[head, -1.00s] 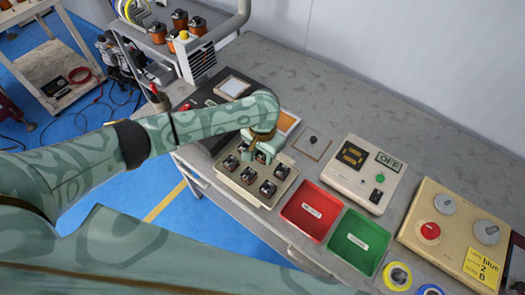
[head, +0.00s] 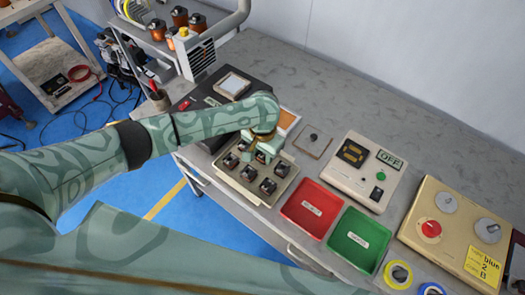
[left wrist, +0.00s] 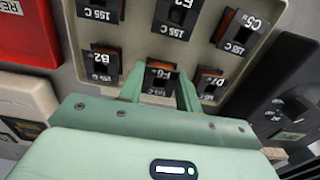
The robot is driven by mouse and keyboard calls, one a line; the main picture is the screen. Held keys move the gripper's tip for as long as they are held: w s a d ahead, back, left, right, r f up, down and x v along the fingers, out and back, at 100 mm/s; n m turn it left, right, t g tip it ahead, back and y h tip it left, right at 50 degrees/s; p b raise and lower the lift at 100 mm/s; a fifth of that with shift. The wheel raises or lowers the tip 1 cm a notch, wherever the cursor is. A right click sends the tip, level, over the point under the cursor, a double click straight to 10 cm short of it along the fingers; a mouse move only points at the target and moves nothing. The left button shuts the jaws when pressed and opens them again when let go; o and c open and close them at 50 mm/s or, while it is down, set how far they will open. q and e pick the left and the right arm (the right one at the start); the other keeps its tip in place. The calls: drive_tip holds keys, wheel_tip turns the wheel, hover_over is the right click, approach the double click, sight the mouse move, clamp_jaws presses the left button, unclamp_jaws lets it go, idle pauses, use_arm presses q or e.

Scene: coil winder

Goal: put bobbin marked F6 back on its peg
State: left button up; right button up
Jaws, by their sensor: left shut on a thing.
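The bobbin marked F6 (left wrist: 160,74) is in the left wrist view, a dark block with a white label, between the two fingers of my left gripper (left wrist: 160,92). The gripper is shut on it. The bobbin is at the beige tray (head: 287,186), in a row between bobbins B2 (left wrist: 104,63) and D7 (left wrist: 209,82). I cannot tell whether it sits fully down on a peg. In the head view my left gripper (head: 262,155) points down at the back of the tray and hides F6 there. My right gripper is not in view.
Other bobbins, such as C5 (left wrist: 236,32), stand close by in the tray. A red bin (head: 312,209) and a green bin (head: 358,241) stand to the right. A control box (head: 364,172) with an OFF display stands behind them. The table's back (head: 340,90) is clear.

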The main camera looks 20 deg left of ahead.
use_arm(q)
drive_tip(key=shift+f, duration=0.4)
drive_tip(key=o, duration=1)
drive_tip(key=shift+o, duration=0.2)
wheel_tip(320, 180, up, 16)
drive_tip(key=p, duration=0.7)
drive_tip(key=shift+r+p, duration=0.15)
drive_tip(key=shift+p, duration=0.15)
